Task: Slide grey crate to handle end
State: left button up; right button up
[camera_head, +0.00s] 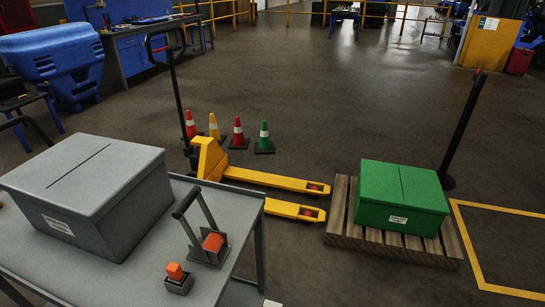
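The grey crate (88,184) is a closed box with a dark slot line across its lid and a white label on its front side. It sits on the left part of a grey table top (226,287). A fixture with a tilted dark handle (191,201) and an orange cylinder (213,242) stands on the table, right of the crate and apart from it. A small orange block (174,271) in a dark holder is in front of that fixture. Neither of my grippers is in view.
A yellow pallet jack (211,160) stands behind the table. A green crate (402,197) rests on a wooden pallet (339,222) at the right, near a dark post (462,127). Several cones (238,134) stand behind the jack. Open floor lies beyond.

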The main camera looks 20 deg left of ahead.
aim_at(100, 196)
jog(key=u, duration=1.75)
jog(key=i+l, duration=0.1)
jog(key=l, duration=0.35)
jog(key=i+l, duration=0.1)
jog(key=l, duration=0.35)
jog(key=i+l, duration=0.1)
jog(key=l, duration=0.35)
